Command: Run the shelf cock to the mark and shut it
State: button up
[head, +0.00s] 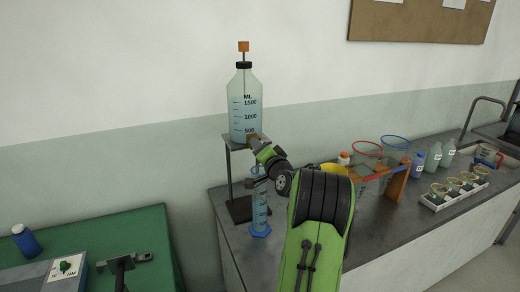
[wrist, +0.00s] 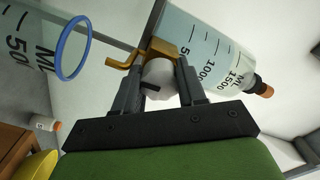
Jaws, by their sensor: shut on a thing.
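A clear bottle (head: 244,104) with ML marks and pale blue liquid stands on a small metal shelf stand (head: 238,210); it shows tilted in the wrist view (wrist: 208,55). A brass cock (wrist: 160,48) with a spout sits at its foot. My gripper (head: 262,146) is shut on the cock's white round knob (wrist: 158,84), which has a dark mark. The fingers lie on both sides of it. A measuring cylinder (head: 259,205) with a blue base stands below the cock. It looks bluish inside, but its level is too small to read. Its blue rim (wrist: 72,48) shows in the wrist view.
A wooden rack (head: 395,185) with funnels, bottles (head: 433,157) and a white tray of small cups (head: 455,192) stand right on the grey bench. A green table (head: 120,235) with a device is at left. My arm hides part of the bench.

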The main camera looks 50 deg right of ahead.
jog(key=shift+m, duration=0.3)
jog(key=o, duration=1)
jog(key=shift+o, duration=0.2)
jog(key=shift+s, duration=0.15)
jog(key=b+v, duration=0.4)
jog(key=v, duration=1.1)
jog(key=shift+s+a, duration=0.15)
jog(key=shift+s, duration=0.05)
jog(key=shift+f, duration=0.1)
